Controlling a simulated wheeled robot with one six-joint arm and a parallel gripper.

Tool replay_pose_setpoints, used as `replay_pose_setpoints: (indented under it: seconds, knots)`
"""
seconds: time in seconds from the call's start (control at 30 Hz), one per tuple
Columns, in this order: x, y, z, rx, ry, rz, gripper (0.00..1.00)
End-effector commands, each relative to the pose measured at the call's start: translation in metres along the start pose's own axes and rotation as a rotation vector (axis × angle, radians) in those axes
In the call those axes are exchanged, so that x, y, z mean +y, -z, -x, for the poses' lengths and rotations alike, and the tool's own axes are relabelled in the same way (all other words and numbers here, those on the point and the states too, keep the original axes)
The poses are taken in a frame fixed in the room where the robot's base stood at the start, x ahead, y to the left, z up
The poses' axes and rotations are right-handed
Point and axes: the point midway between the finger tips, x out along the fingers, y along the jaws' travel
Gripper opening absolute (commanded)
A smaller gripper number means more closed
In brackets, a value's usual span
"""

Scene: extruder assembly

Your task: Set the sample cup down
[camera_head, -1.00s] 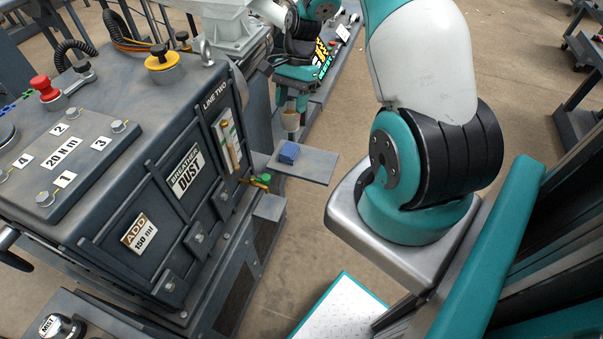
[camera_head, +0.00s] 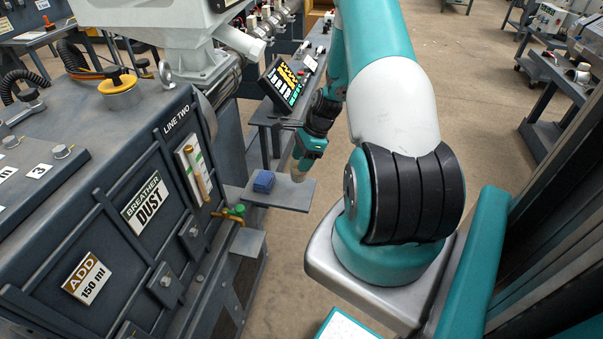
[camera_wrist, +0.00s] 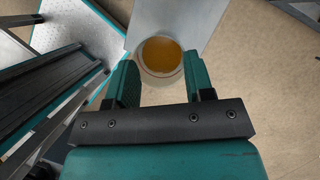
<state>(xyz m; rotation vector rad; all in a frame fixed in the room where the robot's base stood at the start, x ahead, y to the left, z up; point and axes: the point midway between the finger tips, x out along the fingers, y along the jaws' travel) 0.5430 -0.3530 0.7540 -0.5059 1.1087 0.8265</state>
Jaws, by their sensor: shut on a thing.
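My gripper (camera_head: 308,158) is shut on the sample cup and points down over the right part of the small grey shelf (camera_head: 284,198). In the wrist view, the cup (camera_wrist: 162,56) sits between the two fingertips (camera_wrist: 160,80), seen from above, with amber liquid inside. The cup looks upright. Behind it in that view lies the pale shelf surface (camera_wrist: 190,20). In the head view the cup (camera_head: 298,174) is small and pale, low over the shelf. I cannot tell whether its base touches the shelf.
A blue block (camera_head: 264,181) stands on the shelf, left of the cup. A green-handled tap (camera_head: 238,211) sticks out of the dark machine (camera_head: 150,190) at left. A lit display panel (camera_head: 285,80) stands behind. Bare floor lies right of the shelf.

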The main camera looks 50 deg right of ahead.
Motion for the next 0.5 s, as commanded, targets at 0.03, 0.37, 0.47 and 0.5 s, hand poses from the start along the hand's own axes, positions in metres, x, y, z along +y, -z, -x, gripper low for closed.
replay_pose_setpoints:
  seconds: [0.03, 0.37, 0.47, 0.5]
  knots:
    - [0.0, 0.003, -0.007, -0.001, -0.001, 0.0, 0.06]
    - [-0.002, 0.017, -0.043, -0.001, -0.001, 0.001, 0.06]
    - [-0.002, 0.021, -0.05, -0.001, -0.001, 0.001, 0.06]
    - [-0.002, 0.021, -0.051, -0.001, 0.0, 0.002, 0.06]
